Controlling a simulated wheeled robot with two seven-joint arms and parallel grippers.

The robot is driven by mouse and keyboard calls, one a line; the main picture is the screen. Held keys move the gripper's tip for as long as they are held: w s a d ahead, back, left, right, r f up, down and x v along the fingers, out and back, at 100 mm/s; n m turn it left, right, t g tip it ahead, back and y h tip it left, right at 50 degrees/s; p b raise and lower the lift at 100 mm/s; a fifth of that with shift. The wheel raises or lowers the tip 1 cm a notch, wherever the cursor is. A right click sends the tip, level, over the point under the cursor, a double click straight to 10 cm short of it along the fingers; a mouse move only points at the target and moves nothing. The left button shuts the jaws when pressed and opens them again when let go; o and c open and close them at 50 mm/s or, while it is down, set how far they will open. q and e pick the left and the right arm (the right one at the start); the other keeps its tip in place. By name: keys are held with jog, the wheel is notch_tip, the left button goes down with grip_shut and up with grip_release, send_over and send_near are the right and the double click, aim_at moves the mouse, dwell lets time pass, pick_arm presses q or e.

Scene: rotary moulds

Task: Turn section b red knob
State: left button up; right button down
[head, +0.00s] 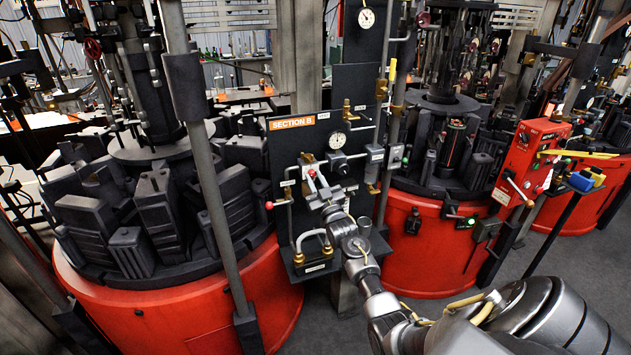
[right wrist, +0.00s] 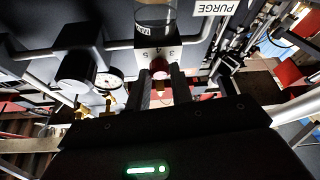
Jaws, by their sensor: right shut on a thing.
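The section B panel (head: 283,155) is a dark upright board with an orange label (head: 292,122) in the head view. A small red knob (head: 312,172) is on its middle part, at the end of my right arm. My right gripper (head: 318,185) is at this knob, partly hidden by my own wrist. In the right wrist view the two dark fingers (right wrist: 164,85) are shut around the red knob (right wrist: 159,68), under a white plate with numbers. The knob's lower part is hidden between the fingers. My left gripper does not show.
A round gauge (head: 338,140) sits above the knob. Red mould drums (head: 215,315) stand at both sides. A grey post (head: 215,190) rises left of the panel.

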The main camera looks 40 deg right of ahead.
jog(key=n+y, duration=0.1)
jog(key=n, duration=0.1)
jog(key=n+y+b, duration=0.1)
jog(key=n, duration=0.2)
jog(key=shift+d+y, duration=0.15)
jog(key=shift+y, duration=0.25)
jog(key=n+y, duration=0.1)
jog(key=n, duration=0.2)
jog(key=n+g+y+b, duration=0.1)
jog(key=n, duration=0.2)
jog(key=shift+s+d+r+y, duration=0.1)
jog(key=shift+r+y, duration=0.05)
jog(key=shift+y, duration=0.15)
jog(key=shift+n, duration=0.5)
jog(key=c, duration=1.2)
grip_release()
jog(key=shift+c, duration=0.2)
